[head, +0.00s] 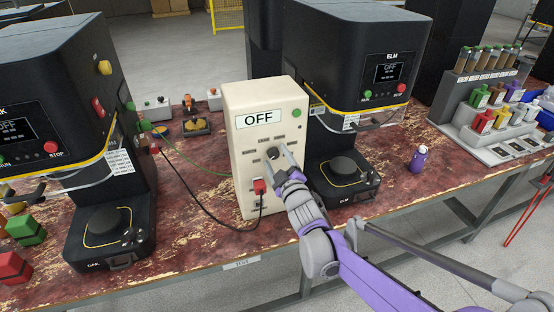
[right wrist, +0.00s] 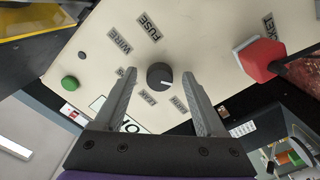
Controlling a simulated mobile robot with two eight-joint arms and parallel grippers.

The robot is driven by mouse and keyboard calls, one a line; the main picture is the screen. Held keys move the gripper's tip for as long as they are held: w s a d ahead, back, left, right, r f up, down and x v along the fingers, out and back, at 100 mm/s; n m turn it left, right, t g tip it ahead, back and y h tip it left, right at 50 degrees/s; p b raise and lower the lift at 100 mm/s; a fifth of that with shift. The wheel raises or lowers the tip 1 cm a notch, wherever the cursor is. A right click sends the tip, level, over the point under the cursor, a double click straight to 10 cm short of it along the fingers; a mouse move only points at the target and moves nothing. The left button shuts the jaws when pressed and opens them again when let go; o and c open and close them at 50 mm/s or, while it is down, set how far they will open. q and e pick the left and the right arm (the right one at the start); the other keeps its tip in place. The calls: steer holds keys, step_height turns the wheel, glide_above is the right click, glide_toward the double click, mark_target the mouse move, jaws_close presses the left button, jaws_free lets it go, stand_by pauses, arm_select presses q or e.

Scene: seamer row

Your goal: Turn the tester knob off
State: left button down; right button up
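The tester (head: 240,168) is an upright cream box on the bench, with a sign reading OFF (head: 259,119) on its front. Its round dark knob (head: 273,152) sits mid-panel among small labels. In the right wrist view the knob (right wrist: 159,76) has a short white mark at its lower right. My right gripper (head: 281,160) is open in front of the panel. In the right wrist view its fingers (right wrist: 160,84) stand on either side of the knob, with gaps; I cannot tell how deep they reach. My left gripper is not in view.
A red plug (head: 259,187) with a black cable is below the knob; a green button (head: 296,113) is above. Black seamers stand left (head: 60,90) and right (head: 350,50) of the tester. A purple bottle (head: 418,159) stands on the bench at right, with bare bench around it.

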steer(key=v, duration=1)
steer(key=shift+s+d+b, duration=0.15)
steer(key=shift+s+b, duration=0.15)
steer(key=shift+s, duration=0.1)
steer(key=s+d+f+m+g+h+p, duration=0.35)
steer(key=s+d+m+g+h, duration=0.2)
steer(key=s+d+m, duration=0.4)
steer(key=s+d+f+m+g+p, duration=0.1)
steer(key=s+d+f+g, duration=0.1)
steer(key=s, duration=0.7)
steer(key=s+d+f+m+g+p, duration=0.1)
steer(key=s+d+f+m+g, duration=0.1)
steer(key=s, duration=0.7)
steer(key=shift+d+f+g+p, duration=0.15)
steer(key=shift+f+g+p, duration=0.25)
steer(key=shift+f+g, duration=0.55)
